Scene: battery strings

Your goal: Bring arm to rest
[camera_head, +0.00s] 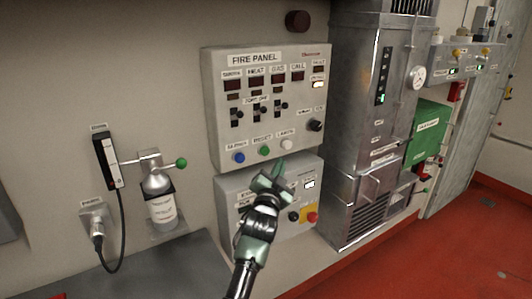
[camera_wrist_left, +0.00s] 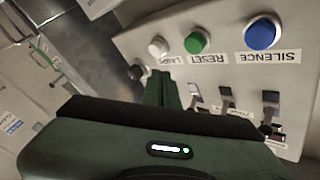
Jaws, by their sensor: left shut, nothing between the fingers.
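My left gripper (camera_head: 278,170) is shut and empty, its green fingers together and pointing up. In the head view it stands in front of the lower edge of the grey fire panel (camera_head: 212,100), over the top of the lower box. In the left wrist view the shut fingers (camera_wrist_left: 163,84) show close to the panel's white button (camera_wrist_left: 158,46); I cannot tell whether they touch anything. The green reset button (camera_wrist_left: 196,42) and blue silence button (camera_wrist_left: 261,36) are beside it. My right gripper is in neither view.
The lower grey box (camera_head: 226,190) has a red knob on a yellow plate (camera_head: 312,217). A handset (camera_head: 108,160) with a hanging cord and a bottle in a bracket (camera_head: 162,210) are at left. A metal cabinet (camera_head: 352,150) stands at right. Red floor lies open at lower right.

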